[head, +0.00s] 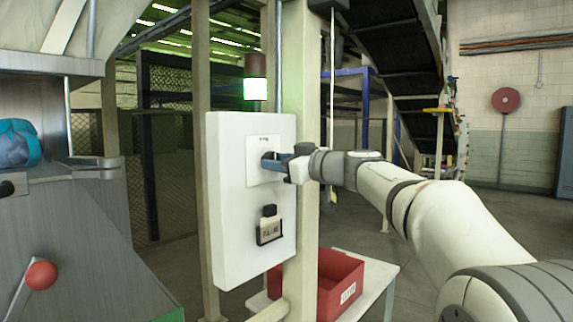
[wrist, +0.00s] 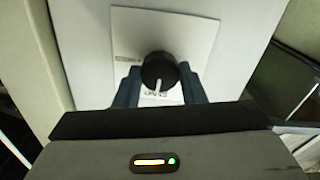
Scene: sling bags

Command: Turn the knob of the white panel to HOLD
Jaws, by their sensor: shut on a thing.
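The white panel (head: 225,205) stands upright on a post in the head view, with a paler square plate (head: 254,174) on its face. My gripper (head: 272,163) reaches it from the right and is shut on the knob. In the wrist view the round black knob (wrist: 158,72) sits between the two blue fingers of my gripper (wrist: 160,86). The knob's white pointer line points down in that view, toward a small dark label (wrist: 154,96) printed upside down, too small to read surely. Another small label (wrist: 128,57) is at the knob's upper left. In the head view the fingers mostly hide the knob.
Below on the panel is a small labelled dark holder (head: 269,230). A lamp with a lit green-white band (head: 255,89) stands above the panel. A red bin (head: 338,280) sits on a white table behind. A grey machine with a red ball lever (head: 41,275) is at left.

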